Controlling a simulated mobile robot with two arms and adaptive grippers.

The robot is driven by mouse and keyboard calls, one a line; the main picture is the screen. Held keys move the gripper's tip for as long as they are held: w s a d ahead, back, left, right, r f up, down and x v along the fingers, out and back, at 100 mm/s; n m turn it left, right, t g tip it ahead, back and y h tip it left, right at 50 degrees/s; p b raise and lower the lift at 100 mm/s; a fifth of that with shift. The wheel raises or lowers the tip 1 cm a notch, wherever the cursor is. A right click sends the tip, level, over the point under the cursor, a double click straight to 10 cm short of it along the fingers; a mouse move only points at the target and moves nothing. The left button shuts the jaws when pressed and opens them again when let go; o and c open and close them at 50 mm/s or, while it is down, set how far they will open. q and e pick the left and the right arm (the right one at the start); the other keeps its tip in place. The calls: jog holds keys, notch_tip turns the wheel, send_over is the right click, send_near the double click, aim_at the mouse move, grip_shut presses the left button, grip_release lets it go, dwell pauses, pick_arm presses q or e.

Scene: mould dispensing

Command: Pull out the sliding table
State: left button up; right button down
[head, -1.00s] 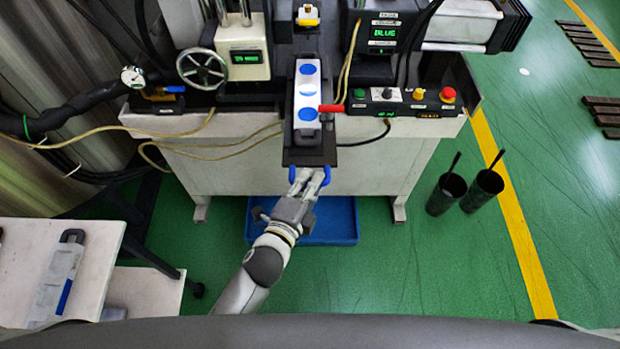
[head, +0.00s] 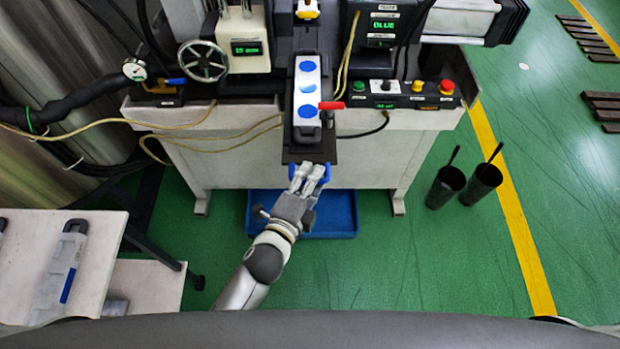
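The sliding table (head: 299,153) is a dark narrow plate reaching forward over the front edge of the machine bench. On it lies a long white mould (head: 307,90) with blue round spots and a dark end. A blue handle (head: 324,178) sits at the table's front end. My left gripper (head: 309,172) has its fingers closed around the handle's middle, which they partly hide; blue shows on both sides. My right gripper is not in view.
A control panel with buttons (head: 401,91) and a handwheel (head: 202,61) flank the table. A blue tray (head: 343,215) lies on the floor below. Two black containers (head: 446,187) stand at right. A white side table (head: 97,240) is at lower left.

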pick_arm(q)
jog(key=shift+s, duration=0.15)
jog(key=v, duration=1.1)
jog(key=shift+s+a+r, duration=0.2)
jog(key=shift+s, duration=0.15)
jog(key=s+a+f+n+g+y+b, duration=0.1)
jog(key=s+a+f+n+g, duration=0.15)
jog(key=f, duration=0.85)
jog(key=s+a+f+n+g+y, duration=0.2)
jog(key=a+f+n, duration=0.1)
jog(key=f, duration=0.8)
jog(key=s+a+f+n+g+y+b, duration=0.1)
jog(key=s+a+f+n+g, duration=0.15)
jog(key=f, duration=0.75)
jog(key=s+a+f+n+g+y, duration=0.1)
jog(key=s+a+f+n+g, duration=0.2)
jog(key=s+f, duration=0.6)
jog(key=s+a+f+n+g+y+b, duration=0.1)
jog(key=s+a+f+n+g, duration=0.2)
jog(key=s+a+f+n, duration=0.5)
jog(key=s+f, duration=0.1)
jog(key=s, duration=0.2)
jog(key=shift+f+g, duration=0.15)
jog(key=shift+g, duration=0.15)
